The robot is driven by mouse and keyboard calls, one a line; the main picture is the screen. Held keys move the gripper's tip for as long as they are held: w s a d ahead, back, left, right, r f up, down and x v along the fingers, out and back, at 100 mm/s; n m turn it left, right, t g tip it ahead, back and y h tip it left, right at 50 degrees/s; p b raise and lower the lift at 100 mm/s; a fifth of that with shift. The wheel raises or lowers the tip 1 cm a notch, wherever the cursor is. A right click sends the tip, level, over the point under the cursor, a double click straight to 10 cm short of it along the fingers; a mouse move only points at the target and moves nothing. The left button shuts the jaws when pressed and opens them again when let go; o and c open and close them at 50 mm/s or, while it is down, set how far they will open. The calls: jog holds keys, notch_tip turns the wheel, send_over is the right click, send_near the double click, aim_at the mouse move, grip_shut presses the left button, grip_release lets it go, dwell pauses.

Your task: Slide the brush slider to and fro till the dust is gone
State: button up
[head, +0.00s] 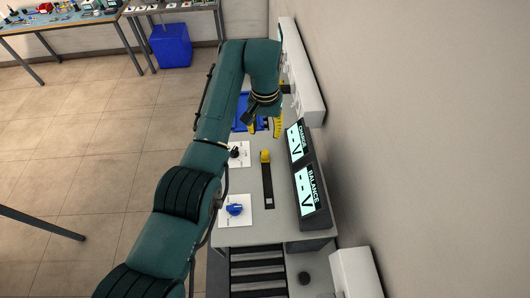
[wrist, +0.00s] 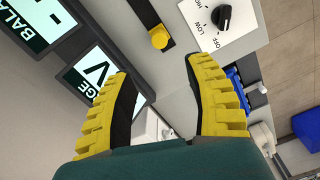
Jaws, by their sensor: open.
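The slider is a yellow knob (head: 265,156) at the far end of a black track (head: 268,185) on the grey bench top. In the wrist view the yellow knob (wrist: 158,38) sits at the near end of its black strip (wrist: 143,12). My gripper (head: 265,126) is open and empty, over the bench beyond the knob in the head view. In the wrist view its yellow, ridged fingers (wrist: 160,66) are spread, with the knob ahead of the gap between their tips, apart from both. I cannot make out any dust or brush.
Two tilted displays, CHARGE (head: 297,143) and BALANCE (head: 311,192), stand along the bench's right side by the wall. A black dial (wrist: 222,17) marked OFF, LOW, HIGH and a blue knob (head: 235,209) sit left of the track. A blue tray (head: 240,116) lies at the far end.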

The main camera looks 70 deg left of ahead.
aim_at(265, 152)
notch_tip(265, 152, down, 12)
jog(key=shift+r+p, duration=0.1)
jog(key=shift+p, duration=0.2)
grip_shut()
